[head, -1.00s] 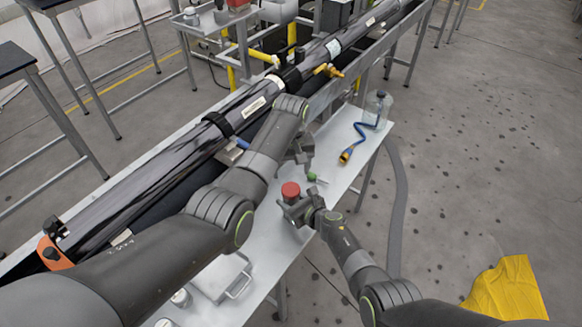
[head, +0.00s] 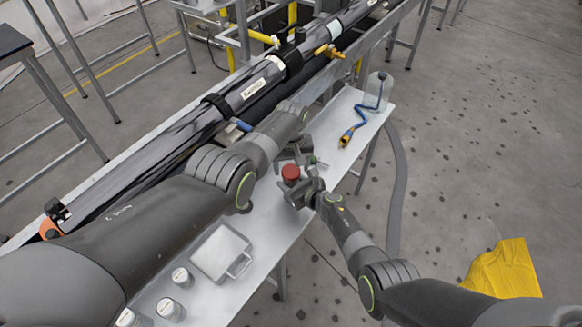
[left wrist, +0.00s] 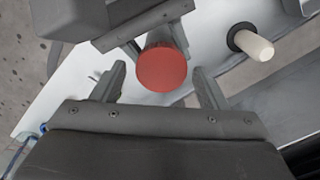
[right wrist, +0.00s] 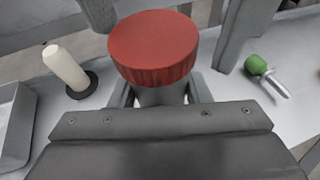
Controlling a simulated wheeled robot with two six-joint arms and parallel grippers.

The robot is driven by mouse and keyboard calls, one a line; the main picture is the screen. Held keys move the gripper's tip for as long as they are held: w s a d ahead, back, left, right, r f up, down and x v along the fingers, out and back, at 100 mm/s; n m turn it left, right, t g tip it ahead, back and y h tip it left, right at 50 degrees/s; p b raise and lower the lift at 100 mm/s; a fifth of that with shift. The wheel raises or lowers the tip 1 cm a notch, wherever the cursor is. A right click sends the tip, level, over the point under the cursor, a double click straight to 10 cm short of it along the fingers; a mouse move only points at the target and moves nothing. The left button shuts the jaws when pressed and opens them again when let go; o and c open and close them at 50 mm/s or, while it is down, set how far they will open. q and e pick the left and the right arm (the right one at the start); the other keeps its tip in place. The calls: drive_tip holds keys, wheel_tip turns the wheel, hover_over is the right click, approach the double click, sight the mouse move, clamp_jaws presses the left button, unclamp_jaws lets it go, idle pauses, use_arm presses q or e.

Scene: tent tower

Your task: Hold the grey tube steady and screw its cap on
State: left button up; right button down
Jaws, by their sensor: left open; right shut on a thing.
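The red cap (head: 291,173) sits on top of the upright grey tube (right wrist: 160,95); whether its thread is engaged cannot be seen. My right gripper (head: 302,192) is shut on the tube below the cap. My left gripper (left wrist: 158,70) is open, its two fingers on either side of the red cap (left wrist: 162,68), with visible gaps.
A white peg on a black base (right wrist: 67,70) and a green-handled tool (right wrist: 257,66) are close by. A metal box (head: 221,254) and white jars (head: 180,277) are at the near end. A blue cable (head: 358,122) lies farther back. Long dark pipes (head: 180,135) line the bench's left side.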

use_arm(q)
drive_tip(key=shift+a+f, duration=0.1)
drive_tip(key=shift+f, duration=0.25)
drive_tip(key=c, duration=1)
drive_tip(key=m, duration=0.4)
drive_tip(key=shift+f+m, duration=0.1)
drive_tip(key=shift+m, duration=0.3)
drive_tip(key=o, duration=1.1)
drive_tip(key=shift+s, duration=0.1)
drive_tip(key=shift+o, duration=0.3)
drive_tip(key=shift+s+d, duration=0.1)
drive_tip(key=shift+d, duration=0.15)
use_arm(e)
drive_tip(key=shift+a, duration=0.15)
